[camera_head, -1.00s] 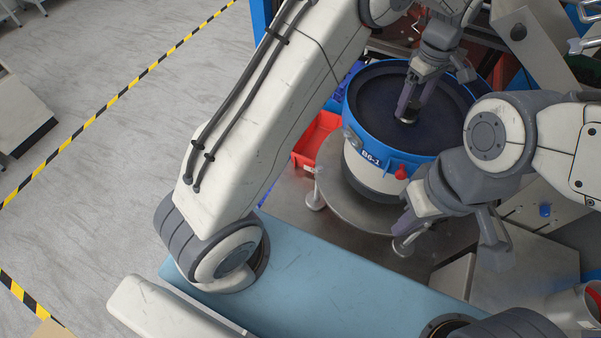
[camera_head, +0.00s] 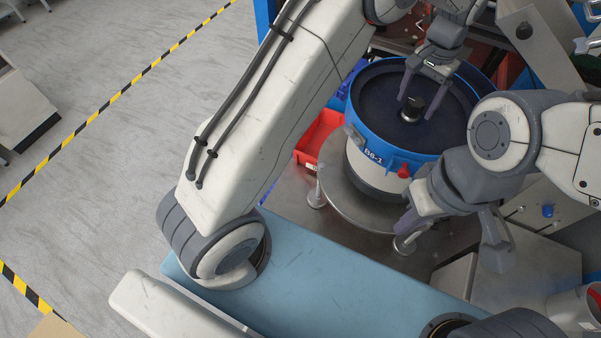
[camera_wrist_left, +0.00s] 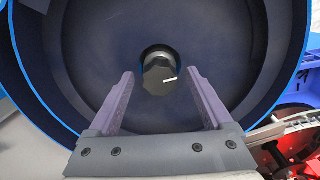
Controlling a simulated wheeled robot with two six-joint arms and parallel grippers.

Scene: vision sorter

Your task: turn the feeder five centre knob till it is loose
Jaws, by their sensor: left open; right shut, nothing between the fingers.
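The feeder bowl (camera_head: 365,150) is a blue-rimmed drum labelled B6-1, with a dark inside. Its centre knob (camera_head: 412,109) is small and black and stands on the bowl floor. In the left wrist view the knob (camera_wrist_left: 158,78) shows a white mark pointing right and slightly up. My left gripper (camera_head: 416,106) is open above the bowl, with its purple fingers on either side of the knob and clear gaps to it. It also shows in the left wrist view (camera_wrist_left: 160,74). My right gripper (camera_head: 406,222) is shut and empty, in front of the bowl.
A red bin (camera_head: 316,138) stands left of the bowl. A grey box (camera_head: 530,275) is at the lower right.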

